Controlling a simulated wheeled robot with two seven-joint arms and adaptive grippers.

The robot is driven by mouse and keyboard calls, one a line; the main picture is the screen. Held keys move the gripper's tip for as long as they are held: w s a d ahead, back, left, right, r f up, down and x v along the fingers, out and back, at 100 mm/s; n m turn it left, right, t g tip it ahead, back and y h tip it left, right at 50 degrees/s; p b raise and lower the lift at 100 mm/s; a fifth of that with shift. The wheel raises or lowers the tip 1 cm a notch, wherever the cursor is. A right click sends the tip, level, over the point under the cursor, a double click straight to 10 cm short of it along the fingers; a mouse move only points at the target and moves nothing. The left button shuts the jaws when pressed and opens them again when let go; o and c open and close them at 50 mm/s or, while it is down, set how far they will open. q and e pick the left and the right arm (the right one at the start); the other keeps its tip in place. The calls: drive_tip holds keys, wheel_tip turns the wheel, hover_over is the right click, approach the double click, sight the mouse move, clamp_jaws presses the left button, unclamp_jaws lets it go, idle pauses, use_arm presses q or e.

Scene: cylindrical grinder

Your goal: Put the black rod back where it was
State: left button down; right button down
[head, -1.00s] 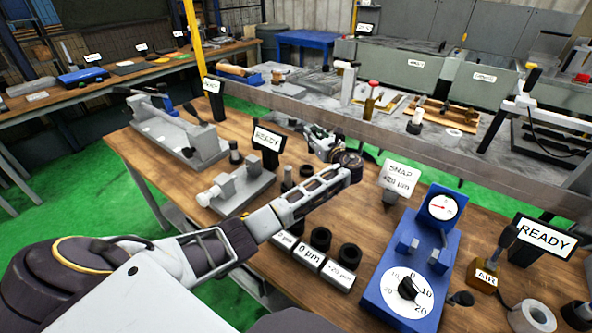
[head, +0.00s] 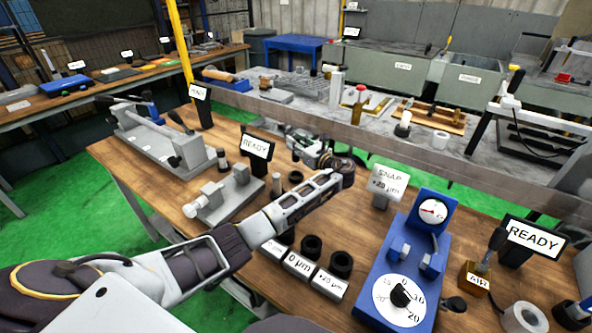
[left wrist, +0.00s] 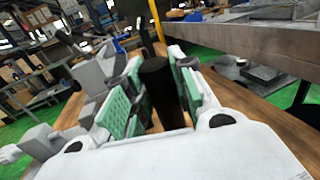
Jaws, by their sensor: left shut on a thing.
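My left gripper (head: 301,146) is at the end of the arm that reaches over the middle of the wooden table, its fingers toward the back left. In the left wrist view its green-padded fingers (left wrist: 157,92) are shut on the black rod (left wrist: 162,88), which stands roughly upright between them. In the head view I cannot make out the rod; the gripper and wrist seem to hide it. Whether the rod's lower end touches anything is hidden. My right gripper is in no view.
A grey bench fixture (head: 232,196) and a READY sign (head: 257,149) stand left of my arm. Labelled blocks (head: 297,264) with black rings lie in front. A SNAP sign (head: 388,184) and a blue gauge stand (head: 408,270) are to the right. A grey machine rail (head: 400,155) runs behind.

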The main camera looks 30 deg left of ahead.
use_arm(q)
wheel_tip(320, 180, down, 4)
drive_tip(key=shift+f, duration=0.5)
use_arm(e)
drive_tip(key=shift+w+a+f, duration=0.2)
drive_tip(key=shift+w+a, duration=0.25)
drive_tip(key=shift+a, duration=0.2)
